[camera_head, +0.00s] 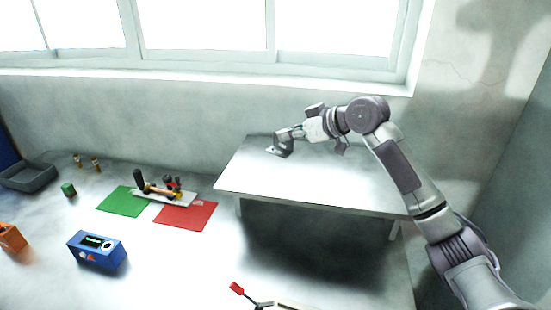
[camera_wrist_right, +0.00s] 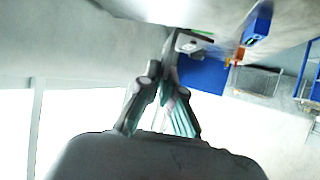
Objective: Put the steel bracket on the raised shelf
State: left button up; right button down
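The steel bracket (camera_head: 281,149) is a small grey angled piece at the left back part of the raised shelf (camera_head: 330,187), a pale table-like top. Its flat foot is at the shelf surface; I cannot tell whether it rests there or hangs just above. My right gripper (camera_head: 297,132) comes in from the right and is shut on the bracket's upright part. In the right wrist view the bracket (camera_wrist_right: 190,42) shows just beyond the fingertips of my right gripper (camera_wrist_right: 163,77).
Left of the shelf lie a green mat (camera_head: 122,201), a red mat (camera_head: 186,216) and a tray (camera_head: 160,196) with tools. A blue device (camera_head: 97,249) stands nearer, and a grey bin (camera_head: 27,177) at far left. A red-tipped tool (camera_head: 237,288) lies in front. Most of the shelf is bare.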

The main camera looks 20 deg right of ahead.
jog(key=w+a+f, duration=0.1)
jog(key=a, duration=0.1)
jog(key=w+a+f+p, duration=0.1)
jog(key=a, duration=0.1)
jog(key=w+a+f, duration=0.1)
jog(key=a+f, duration=0.1)
jog(key=shift+w+p, duration=0.3)
jog(key=shift+p, duration=0.05)
notch_tip(320, 180, down, 4)
jog(key=shift+r+p, duration=0.15)
jog(key=shift+p, duration=0.55)
jog(key=shift+f, duration=0.2)
jog(key=shift+f, duration=0.1)
jog(key=c, duration=1.3)
grip_release()
